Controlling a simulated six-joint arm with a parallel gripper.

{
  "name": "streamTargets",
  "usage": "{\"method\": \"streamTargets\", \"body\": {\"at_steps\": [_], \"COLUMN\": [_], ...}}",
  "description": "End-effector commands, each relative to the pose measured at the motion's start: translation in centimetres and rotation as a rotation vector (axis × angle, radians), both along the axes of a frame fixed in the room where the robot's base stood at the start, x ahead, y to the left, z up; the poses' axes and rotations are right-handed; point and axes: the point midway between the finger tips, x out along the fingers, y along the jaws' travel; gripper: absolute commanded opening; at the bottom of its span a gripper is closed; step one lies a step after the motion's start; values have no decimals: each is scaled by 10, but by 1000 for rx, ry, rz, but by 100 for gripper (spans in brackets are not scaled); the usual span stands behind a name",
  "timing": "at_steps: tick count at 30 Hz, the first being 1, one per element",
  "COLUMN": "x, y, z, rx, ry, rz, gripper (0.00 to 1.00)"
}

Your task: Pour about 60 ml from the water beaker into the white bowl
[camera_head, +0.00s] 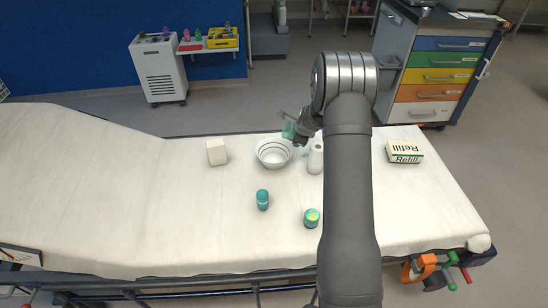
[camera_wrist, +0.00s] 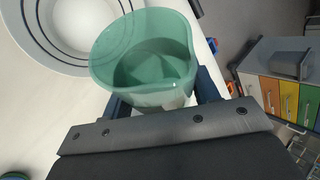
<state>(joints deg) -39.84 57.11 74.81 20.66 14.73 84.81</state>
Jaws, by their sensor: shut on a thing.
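The water beaker is green and see-through; in the wrist view the beaker (camera_wrist: 145,62) sits between the fingers of my gripper (camera_wrist: 160,105). My gripper is shut on it. In the head view the beaker (camera_head: 289,130) shows small at the gripper (camera_head: 296,134), just above the right rim of the white bowl. The white bowl (camera_head: 273,153) has dark rings and stands on the stretcher. In the wrist view the bowl (camera_wrist: 75,68) is at the upper left, beside the beaker. The beaker looks tilted in the head view; I cannot tell whether water is flowing.
On the stretcher's white sheet (camera_head: 120,200) are a white block (camera_head: 217,152), a white roll (camera_head: 315,158) close right of the bowl, a teal bottle (camera_head: 262,200), a teal-and-yellow jar (camera_head: 311,218) and a Refill box (camera_head: 404,151). The sheet's left side is clear.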

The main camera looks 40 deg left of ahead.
Motion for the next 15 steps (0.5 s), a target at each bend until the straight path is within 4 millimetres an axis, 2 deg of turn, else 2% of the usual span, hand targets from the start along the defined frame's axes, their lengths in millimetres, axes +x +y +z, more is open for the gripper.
{"method": "streamTargets", "body": {"at_steps": [15], "x": [0], "y": [0], "z": [-4], "rx": [90], "ry": [95], "rz": [-3], "gripper": [29]}}
